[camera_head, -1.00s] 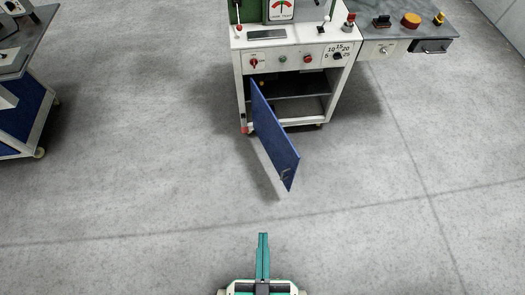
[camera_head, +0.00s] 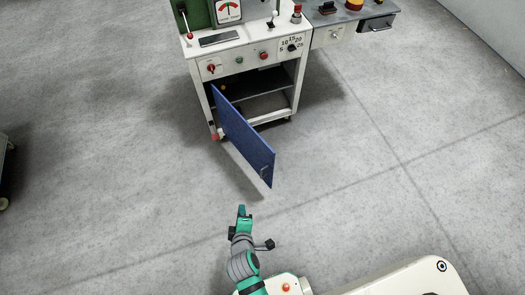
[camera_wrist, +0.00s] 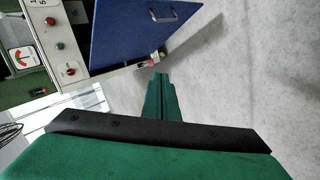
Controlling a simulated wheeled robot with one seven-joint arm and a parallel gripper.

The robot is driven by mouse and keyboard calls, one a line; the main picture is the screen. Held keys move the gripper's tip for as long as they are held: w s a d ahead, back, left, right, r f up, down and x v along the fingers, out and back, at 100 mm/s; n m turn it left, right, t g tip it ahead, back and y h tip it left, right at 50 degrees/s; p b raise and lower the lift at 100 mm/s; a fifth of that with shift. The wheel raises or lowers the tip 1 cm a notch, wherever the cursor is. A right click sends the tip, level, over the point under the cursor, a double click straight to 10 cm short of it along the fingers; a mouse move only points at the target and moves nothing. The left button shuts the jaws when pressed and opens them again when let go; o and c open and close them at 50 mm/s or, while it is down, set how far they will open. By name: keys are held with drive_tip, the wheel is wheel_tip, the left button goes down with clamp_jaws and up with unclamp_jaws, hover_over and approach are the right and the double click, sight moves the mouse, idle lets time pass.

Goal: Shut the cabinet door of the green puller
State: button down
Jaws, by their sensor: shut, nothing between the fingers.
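The blue cabinet door (camera_head: 243,134) stands wide open, hinged at the left side of the white cabinet (camera_head: 206,92) under the green puller (camera_head: 198,14). Its free edge swings out toward me, with a small handle (camera_head: 264,171) near the lower outer corner. The dark shelf (camera_head: 250,86) inside shows. My gripper (camera_head: 241,211) is shut and empty, in front of the door and a little left of its free edge, apart from it. In the wrist view the door (camera_wrist: 135,25) and its handle (camera_wrist: 165,16) lie beyond my shut fingers (camera_wrist: 160,95).
A grey side table (camera_head: 345,14) with a drawer (camera_head: 377,23) joins the cabinet on the right. Part of another cart (camera_head: 4,170) shows at the left edge. The grey floor around the door is clear.

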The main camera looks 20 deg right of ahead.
drive_tip(key=w+d+n+g+h, duration=0.35)
drive_tip(key=w+n, duration=0.25)
drive_tip(key=w, duration=0.6)
drive_tip(key=w+d+r+n+g+h, duration=0.2)
drive_tip(key=w+r+n+g+h, duration=0.1)
drive_tip(key=w+r, duration=0.35)
approach(269, 151)
wheel_tip(269, 151, down, 4)
drive_tip(key=d, duration=0.2)
drive_tip(key=shift+w+d+r, duration=0.2)
drive_tip(key=shift+w+d, duration=0.45)
drive_tip(key=shift+d, duration=0.05)
